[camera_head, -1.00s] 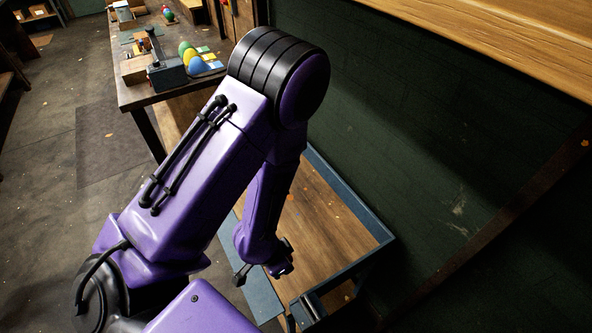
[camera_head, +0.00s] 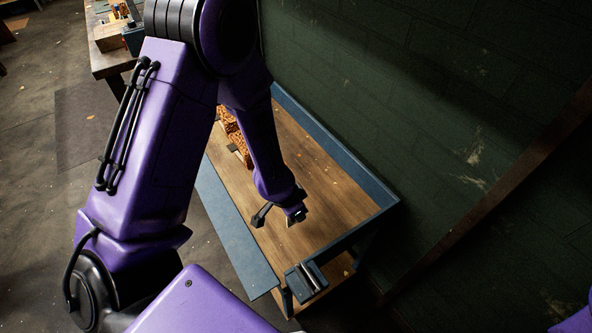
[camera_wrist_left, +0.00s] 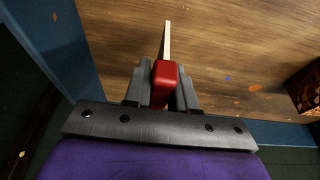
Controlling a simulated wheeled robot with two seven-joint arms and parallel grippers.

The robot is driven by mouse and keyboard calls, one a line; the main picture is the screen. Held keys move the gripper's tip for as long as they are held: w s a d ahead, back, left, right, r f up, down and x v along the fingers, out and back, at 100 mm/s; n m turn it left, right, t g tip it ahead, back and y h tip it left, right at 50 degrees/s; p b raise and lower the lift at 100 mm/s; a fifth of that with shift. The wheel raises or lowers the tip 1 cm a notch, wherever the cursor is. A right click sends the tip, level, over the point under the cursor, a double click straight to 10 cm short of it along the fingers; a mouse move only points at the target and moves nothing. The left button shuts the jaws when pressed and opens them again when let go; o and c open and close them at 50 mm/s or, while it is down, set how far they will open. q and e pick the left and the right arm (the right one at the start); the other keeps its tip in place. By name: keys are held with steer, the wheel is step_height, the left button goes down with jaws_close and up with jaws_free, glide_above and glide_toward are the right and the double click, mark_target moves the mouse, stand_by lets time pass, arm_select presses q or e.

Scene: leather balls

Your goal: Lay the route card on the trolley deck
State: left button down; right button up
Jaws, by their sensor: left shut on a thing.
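The route card shows in the left wrist view as a thin pale strip (camera_wrist_left: 167,40), seen edge-on, with a red grip piece (camera_wrist_left: 165,75) at its near end. My left gripper (camera_wrist_left: 163,88) is shut on the red piece. The card stands out from the fingers over the wooden trolley deck (camera_wrist_left: 235,45). In the head view my left gripper (camera_head: 282,214) hangs over the near part of the deck (camera_head: 325,185), and the card is mostly hidden. I cannot tell whether the card touches the deck. My right gripper is out of view.
A blue rim (camera_head: 345,175) edges the deck by the green wall. A brick-patterned orange-brown stack (camera_head: 233,135) stands on the deck's far left, partly behind my arm. A workbench (camera_head: 108,62) with items is at upper left. The deck around my gripper is clear.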

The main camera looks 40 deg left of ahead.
arm_select(q)
step_height(320, 180, down, 3)
steer(key=shift+f, duration=0.1)
steer(key=c, duration=0.9)
jaws_free()
steer(key=p+v, duration=0.2)
steer(key=v, duration=1)
